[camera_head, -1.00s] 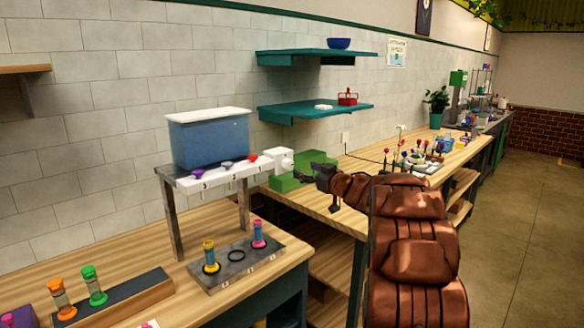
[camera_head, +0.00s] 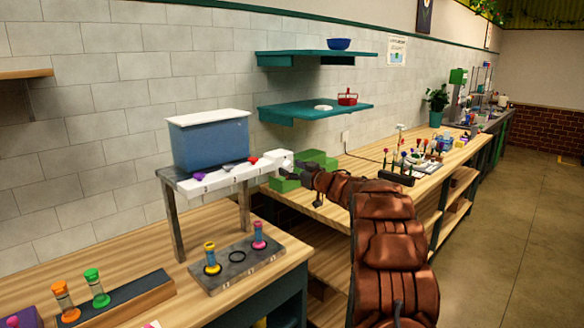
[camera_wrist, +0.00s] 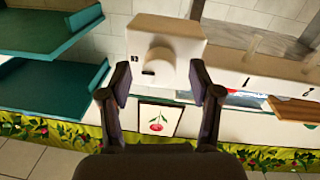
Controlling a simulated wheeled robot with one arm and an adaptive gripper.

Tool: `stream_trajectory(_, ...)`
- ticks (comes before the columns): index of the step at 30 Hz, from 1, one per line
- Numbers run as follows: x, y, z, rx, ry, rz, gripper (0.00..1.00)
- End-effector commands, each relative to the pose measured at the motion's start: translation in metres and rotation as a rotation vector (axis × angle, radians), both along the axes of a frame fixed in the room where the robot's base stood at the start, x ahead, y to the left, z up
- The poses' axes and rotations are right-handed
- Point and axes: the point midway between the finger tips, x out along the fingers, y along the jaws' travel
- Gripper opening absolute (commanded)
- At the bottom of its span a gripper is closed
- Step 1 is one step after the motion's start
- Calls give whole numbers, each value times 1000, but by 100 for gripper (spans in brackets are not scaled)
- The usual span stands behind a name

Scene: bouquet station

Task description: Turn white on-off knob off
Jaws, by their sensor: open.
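A white box with a round white knob stands at the right end of the tank stand. In the wrist view the knob (camera_wrist: 158,63) faces me on the front of the white box (camera_wrist: 168,32), with a short dark mark on its lower left rim. My gripper (camera_wrist: 161,80) is open, with one finger on each side of the knob in that picture. I cannot tell whether the fingers touch it. In the head view my gripper (camera_head: 290,171) is close to the right side of the white box (camera_head: 271,159), and the knob is partly hidden.
A blue tank (camera_head: 210,143) stands on a white-fronted stand (camera_head: 210,186) with purple, grey and red knobs. Green blocks (camera_head: 317,157) lie just behind my gripper. Teal shelves (camera_head: 312,111) hang above. A grey rack (camera_head: 236,268) with two vials is below the stand.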

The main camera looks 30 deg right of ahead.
Motion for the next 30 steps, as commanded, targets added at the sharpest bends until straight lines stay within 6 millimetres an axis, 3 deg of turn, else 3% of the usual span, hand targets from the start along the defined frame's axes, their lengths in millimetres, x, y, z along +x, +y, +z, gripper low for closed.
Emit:
stream_trajectory(9,3,0,0,0,0,-1,63)
stream_trajectory(27,3,0,0,0,1,0,3)
stream_trajectory(30,3,1,-1,-3,0,0,3)
